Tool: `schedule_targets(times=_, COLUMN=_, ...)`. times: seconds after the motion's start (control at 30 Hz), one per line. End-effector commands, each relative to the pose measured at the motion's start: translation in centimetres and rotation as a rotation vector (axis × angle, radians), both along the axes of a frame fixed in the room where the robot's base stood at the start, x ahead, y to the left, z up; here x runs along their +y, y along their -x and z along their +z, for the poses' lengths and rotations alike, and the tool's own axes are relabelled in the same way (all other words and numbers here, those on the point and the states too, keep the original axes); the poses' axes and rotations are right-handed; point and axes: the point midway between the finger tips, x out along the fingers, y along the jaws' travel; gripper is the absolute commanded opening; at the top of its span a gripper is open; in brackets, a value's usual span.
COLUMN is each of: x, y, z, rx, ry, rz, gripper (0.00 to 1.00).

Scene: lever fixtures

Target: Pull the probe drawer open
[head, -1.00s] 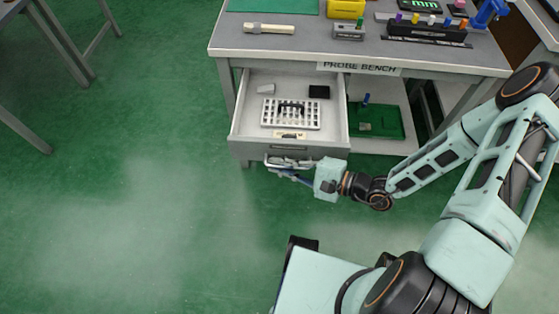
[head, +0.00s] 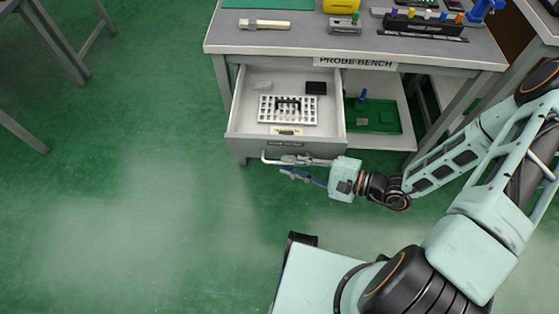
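The probe drawer (head: 246,142) is grey and pulled well out of the bench labelled PROBE BENCH (head: 354,62). Its light inside shows from above. A pale bar handle (head: 268,156) runs along the drawer front. My gripper (head: 290,167) is at the handle, coming in from the right. One finger overlaps the bar in the picture. The dark blue finger sits below it, with a gap between the two. The fingers look open; whether either touches the bar I cannot tell.
In the drawer are a white slotted tray (head: 267,116), a black block (head: 316,88) and a small light piece (head: 262,85). A green tray (head: 385,119) lies on the shelf to the right. The green floor at left and in front is clear.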

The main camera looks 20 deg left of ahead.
Motion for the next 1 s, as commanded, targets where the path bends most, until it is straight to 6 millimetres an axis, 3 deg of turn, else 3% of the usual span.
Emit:
schedule_targets(times=0.2, x=-4.6, y=0.4, z=1.0, rx=-0.001, ry=0.002, rz=-0.005, gripper=0.16)
schedule_targets(times=0.4, x=-7.0, y=0.7, z=1.6, rx=-0.001, ry=0.001, rz=-0.003, gripper=0.16)
schedule_targets(times=1.0, x=-7.5, y=0.8, z=1.7, rx=0.001, ry=0.0, rz=-0.001, gripper=0.16)
